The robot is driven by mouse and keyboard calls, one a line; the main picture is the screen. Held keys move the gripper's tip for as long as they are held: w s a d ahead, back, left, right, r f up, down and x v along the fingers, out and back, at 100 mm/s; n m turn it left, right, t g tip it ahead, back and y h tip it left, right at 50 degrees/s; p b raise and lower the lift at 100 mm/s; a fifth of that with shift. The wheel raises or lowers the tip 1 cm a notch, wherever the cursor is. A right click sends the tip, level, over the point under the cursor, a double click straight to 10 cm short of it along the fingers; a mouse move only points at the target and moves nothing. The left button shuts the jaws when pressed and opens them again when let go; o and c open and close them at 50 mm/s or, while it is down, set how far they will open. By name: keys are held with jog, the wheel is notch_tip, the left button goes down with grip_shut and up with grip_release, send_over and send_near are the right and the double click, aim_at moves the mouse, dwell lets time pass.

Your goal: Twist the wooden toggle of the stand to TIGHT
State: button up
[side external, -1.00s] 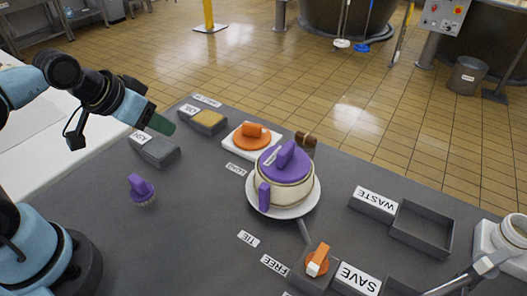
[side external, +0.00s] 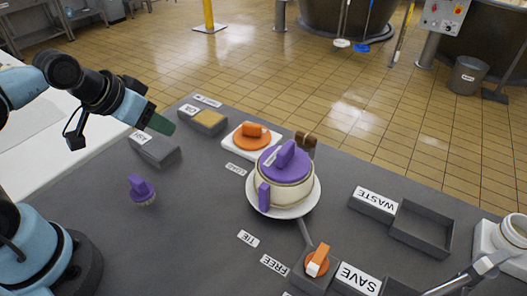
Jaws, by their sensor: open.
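An orange toggle with a pale end (side external: 318,260) sits on a small grey block at the front, beside the label FREE (side external: 274,264). A smaller label (side external: 248,239) lies further back; its word is hard to read. No label TIGHT can be made out; one at the bottom edge is cut off. A grey rod runs from the toggle's block toward a white plate (side external: 256,207), which bears a cream pot with a purple lid (side external: 284,165). My gripper (side external: 160,124), with a green tip, is open and empty above the table's far left, well away from the toggle.
A purple-handled brush (side external: 142,190) stands at left. Grey boxes (side external: 155,149), an orange knob on a white base (side external: 252,136) and a brown object (side external: 305,144) stand behind. The WASTE tray (side external: 420,229) and SAVE block (side external: 358,280) are at right. The left-front table is clear.

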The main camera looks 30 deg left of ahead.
dwell(0.3)
jog(key=shift+c, duration=0.9)
jog(key=shift+w+d+r, duration=0.1)
jog(key=shift+w+r, duration=0.1)
jog(key=shift+r, duration=0.05)
jog(key=shift+c, duration=0.5)
jog(key=w+d+r+n+g, duration=0.4)
jog(key=w+d+r+n, duration=0.55)
jog(key=w, duration=0.35)
jog(key=n+g, duration=0.3)
jog(key=n, duration=0.6)
send_near(306, 135)
jog(key=shift+m, duration=0.25)
notch_tip(306, 135, down, 9)
jog(key=shift+w+f, duration=0.1)
jog(key=shift+c, duration=0.2)
